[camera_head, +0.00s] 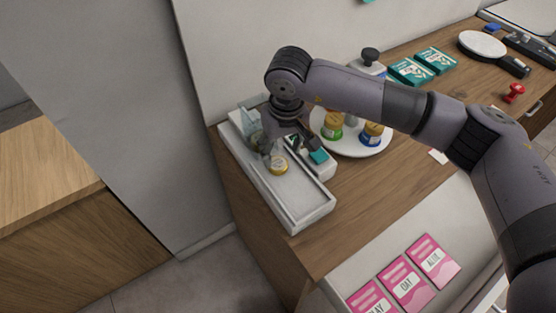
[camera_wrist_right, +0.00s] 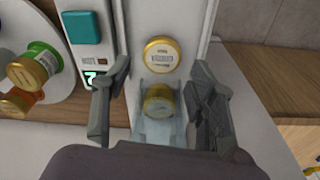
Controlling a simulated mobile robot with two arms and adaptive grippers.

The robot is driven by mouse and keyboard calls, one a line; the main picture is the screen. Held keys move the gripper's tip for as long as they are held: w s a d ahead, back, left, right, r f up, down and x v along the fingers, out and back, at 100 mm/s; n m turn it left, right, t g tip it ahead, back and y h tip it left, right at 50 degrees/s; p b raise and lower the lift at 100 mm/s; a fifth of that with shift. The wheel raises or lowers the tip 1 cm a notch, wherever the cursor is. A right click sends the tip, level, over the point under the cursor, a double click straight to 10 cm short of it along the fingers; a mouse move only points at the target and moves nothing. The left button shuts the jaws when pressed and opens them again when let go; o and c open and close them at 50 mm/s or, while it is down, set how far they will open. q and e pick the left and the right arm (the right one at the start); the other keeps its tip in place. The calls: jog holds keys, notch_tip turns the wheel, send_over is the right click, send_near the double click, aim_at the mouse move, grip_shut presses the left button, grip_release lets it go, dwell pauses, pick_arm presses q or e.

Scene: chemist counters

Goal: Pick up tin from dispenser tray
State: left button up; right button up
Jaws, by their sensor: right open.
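A round tin with a gold rim and a pale label lies in the white dispenser tray (camera_head: 308,211). The tin (camera_head: 278,167) also shows in the right wrist view (camera_wrist_right: 162,54), just beyond my fingertips. A second gold tin (camera_wrist_right: 159,102) sits in the clear chute of the dispenser (camera_wrist_right: 157,131), between my fingers in that view. My right gripper (camera_head: 290,150) is open and empty above the tray, its fingers (camera_wrist_right: 160,70) spread to either side of the tins. My arm hides part of the dispenser in the head view. My left gripper is not in view.
A white box with a teal button (camera_wrist_right: 82,27) and a small display stands beside the tray.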

aim_at(278, 163)
jog(key=shift+f, duration=0.2)
jog(key=shift+a+f+p, duration=0.1)
jog(key=shift+f+p, duration=0.2)
jog(key=shift+p, duration=0.1)
jog(key=f, duration=0.1)
jog(key=f+p, duration=0.2)
jog(key=shift+w+a+f, duration=0.25)
jog(key=shift+w+f, duration=0.05)
jog(key=shift+w, duration=0.05)
jog(key=shift+w+f, duration=0.1)
jog(key=shift+f, duration=0.35)
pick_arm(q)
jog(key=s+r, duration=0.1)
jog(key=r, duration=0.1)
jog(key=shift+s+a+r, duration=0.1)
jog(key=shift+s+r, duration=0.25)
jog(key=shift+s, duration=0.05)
pick_arm(e)
jog(key=shift+c, duration=0.2)
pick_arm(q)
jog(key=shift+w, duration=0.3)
pick_arm(e)
jog(key=c, duration=0.8)
